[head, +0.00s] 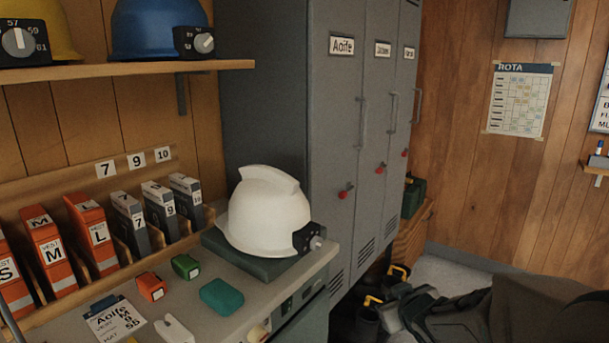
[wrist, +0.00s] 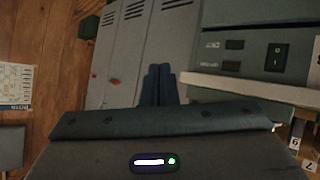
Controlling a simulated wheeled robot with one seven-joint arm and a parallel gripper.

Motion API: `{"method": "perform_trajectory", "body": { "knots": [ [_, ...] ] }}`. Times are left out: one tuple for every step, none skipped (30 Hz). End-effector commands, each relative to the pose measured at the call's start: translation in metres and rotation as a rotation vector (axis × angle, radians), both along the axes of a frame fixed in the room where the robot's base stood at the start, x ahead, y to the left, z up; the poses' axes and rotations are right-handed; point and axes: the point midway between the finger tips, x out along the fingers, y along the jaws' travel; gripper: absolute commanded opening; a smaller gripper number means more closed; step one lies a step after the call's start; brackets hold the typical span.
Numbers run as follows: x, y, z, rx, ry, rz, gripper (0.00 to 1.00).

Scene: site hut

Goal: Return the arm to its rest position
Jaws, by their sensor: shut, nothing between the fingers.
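My gripper (wrist: 158,84) shows in the wrist view with its two dark fingers together and nothing between them. In the head view my gripper (head: 398,308) is low at the right, in front of the lockers and beyond the right end of the bench. My dark arm reaches to it from the lower right corner. The gripper is clear of the things on the bench.
Grey lockers (head: 265,70) stand behind the bench (head: 215,325). A white helmet (head: 265,210) sits on a dark green block at the bench's right end. Vest packs (head: 50,250) and small boxes are left. Black boots with yellow loops (head: 372,301) stand by the lockers.

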Motion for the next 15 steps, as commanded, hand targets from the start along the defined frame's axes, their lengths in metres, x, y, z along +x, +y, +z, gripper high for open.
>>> {"method": "perform_trajectory", "body": {
  "knots": [
    [-0.009, -0.004, 0.025, -0.009, 0.035, -0.05, 0.0],
    [-0.015, -0.007, 0.031, -0.012, 0.063, -0.082, 0.0],
    [-0.024, -0.01, 0.04, -0.012, 0.099, -0.121, 0.0],
    [-0.031, -0.012, 0.046, -0.012, 0.13, -0.149, 0.0],
    [-0.039, -0.013, 0.051, -0.007, 0.16, -0.177, 0.0],
    [-0.049, -0.013, 0.059, -0.002, 0.202, -0.21, 0.0],
    [-0.058, -0.013, 0.065, 0.003, 0.236, -0.232, 0.0],
    [-0.067, -0.012, 0.07, 0.012, 0.27, -0.253, 0.0],
    [-0.08, -0.011, 0.077, 0.024, 0.316, -0.279, 0.0],
    [-0.09, -0.008, 0.083, 0.033, 0.352, -0.294, 0.0],
    [-0.099, -0.006, 0.088, 0.045, 0.388, -0.308, 0.0],
    [-0.113, -0.001, 0.095, 0.062, 0.438, -0.324, 0.0],
    [-0.123, 0.003, 0.1, 0.075, 0.474, -0.332, 0.0],
    [-0.133, 0.006, 0.105, 0.087, 0.509, -0.339, 0.0],
    [-0.145, 0.012, 0.111, 0.104, 0.554, -0.345, 0.0]
  ]
}}
